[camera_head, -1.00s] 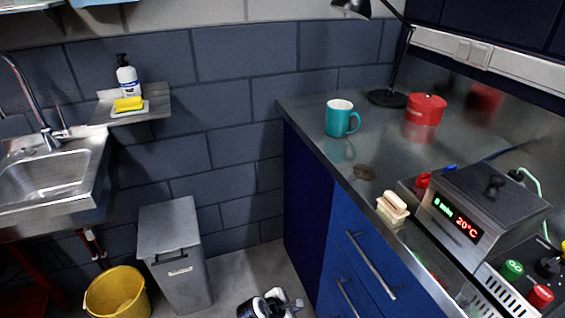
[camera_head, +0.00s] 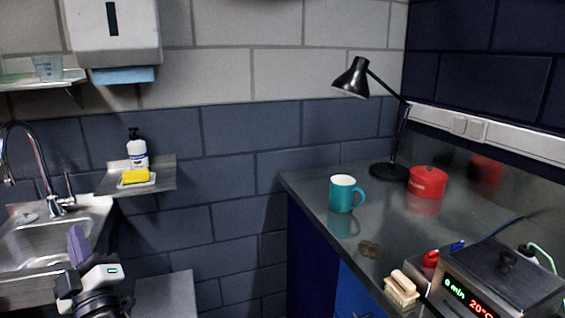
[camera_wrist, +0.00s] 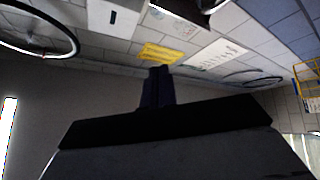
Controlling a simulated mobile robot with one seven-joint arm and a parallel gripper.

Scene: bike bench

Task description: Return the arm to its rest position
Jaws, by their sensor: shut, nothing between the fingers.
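My gripper (camera_head: 77,246) shows at the lower left of the head view, with its purple-grey fingers pointing up in front of the sink. Its fingers are shut together and hold nothing. In the wrist view my gripper (camera_wrist: 158,72) shows as dark fingers closed side by side, pointing at the upper part of the room. My wrist is at the bottom edge of the head view, and the rest of the arm is out of frame.
The sink (camera_head: 45,245) and tap (camera_head: 30,150) are behind my gripper. A shelf (camera_head: 165,170) holds a soap bottle (camera_head: 137,150) and yellow sponge (camera_head: 135,176). On the counter (camera_head: 310,187) at right are a teal mug (camera_head: 342,195), lamp (camera_head: 352,80), red tin (camera_head: 428,181), brush (camera_head: 402,290) and heated bath (camera_head: 500,275).

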